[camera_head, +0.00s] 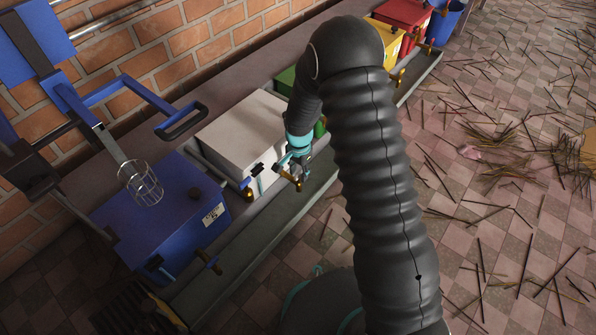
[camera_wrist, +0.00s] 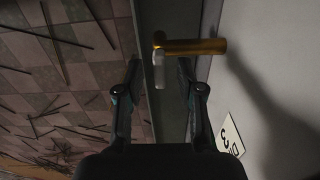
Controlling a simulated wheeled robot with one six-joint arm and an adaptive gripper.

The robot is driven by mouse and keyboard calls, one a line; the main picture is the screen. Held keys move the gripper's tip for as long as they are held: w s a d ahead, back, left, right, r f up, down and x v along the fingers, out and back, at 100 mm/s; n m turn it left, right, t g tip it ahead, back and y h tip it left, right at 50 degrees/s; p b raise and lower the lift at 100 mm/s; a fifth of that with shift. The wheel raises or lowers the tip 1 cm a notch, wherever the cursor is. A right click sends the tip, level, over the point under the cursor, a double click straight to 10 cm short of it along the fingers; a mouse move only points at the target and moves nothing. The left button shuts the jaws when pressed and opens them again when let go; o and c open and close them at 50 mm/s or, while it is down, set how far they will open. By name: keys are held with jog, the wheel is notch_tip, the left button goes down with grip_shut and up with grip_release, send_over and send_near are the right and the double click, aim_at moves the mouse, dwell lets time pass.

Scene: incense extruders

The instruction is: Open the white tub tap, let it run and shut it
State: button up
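The white tub (camera_head: 240,130) stands in the row along the brick wall; its pale front wall (camera_wrist: 275,70) fills the right of the wrist view. A brass tap (camera_wrist: 195,47) sticks out from this wall, with a grey handle (camera_wrist: 161,72) at its outer end. My gripper (camera_head: 297,167) is at the front of the white tub, partly hidden by its own links in the head view. In the wrist view my gripper (camera_wrist: 159,64) is open, its two fingers apart on either side of the handle's line. Contact with the handle cannot be told. No running liquid is visible.
A blue tub (camera_head: 165,215) with a wire basket (camera_head: 140,184) above it stands to the left. Green (camera_head: 286,80), yellow (camera_head: 388,38) and red (camera_head: 402,14) tubs stand beyond. A grey trough (camera_head: 262,232) runs along the front. Incense sticks litter the tiled floor (camera_head: 500,215).

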aim_at(299, 174)
notch_tip(299, 174, up, 12)
dwell(0.6)
dwell(0.4)
